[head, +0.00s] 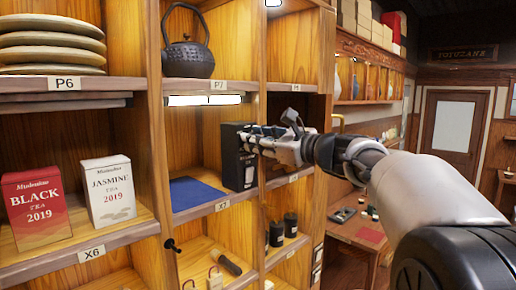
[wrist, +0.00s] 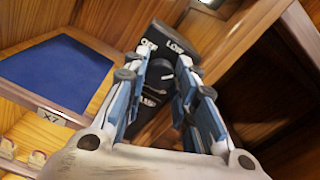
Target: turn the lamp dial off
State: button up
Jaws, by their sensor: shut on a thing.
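The lamp dial is on a black box (head: 236,165) standing at the right end of the shelf marked X7. In the wrist view the dial plate (wrist: 162,41) shows white lettering, with OFF and LOW readable and other marks partly hidden. My gripper (head: 258,138) reaches in from the right to the box's front. In the wrist view my gripper (wrist: 170,72) is shut on the dial's knob, which is mostly hidden between the fingers. I cannot tell where its pointer stands. A lamp strip (head: 204,100) under the P7 shelf looks bright white.
A blue mat (head: 192,193) lies on the X7 shelf left of the box. A black teapot (head: 188,58) stands above on P7. Tea boxes (head: 108,190) stand on X6 at left. The wooden upright beside the box is close to my gripper.

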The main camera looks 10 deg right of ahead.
jog(key=n+b, duration=1)
jog(key=n, duration=0.5)
jog(key=shift+f+n+b, duration=0.15)
jog(key=shift+n+b, duration=0.15)
jog(key=n+b, duration=0.2)
jog(key=n, duration=0.2)
jog(key=shift+n, duration=0.4)
jog(key=o, duration=1.1)
jog(key=shift+c, duration=0.2)
jog(key=shift+s, duration=0.1)
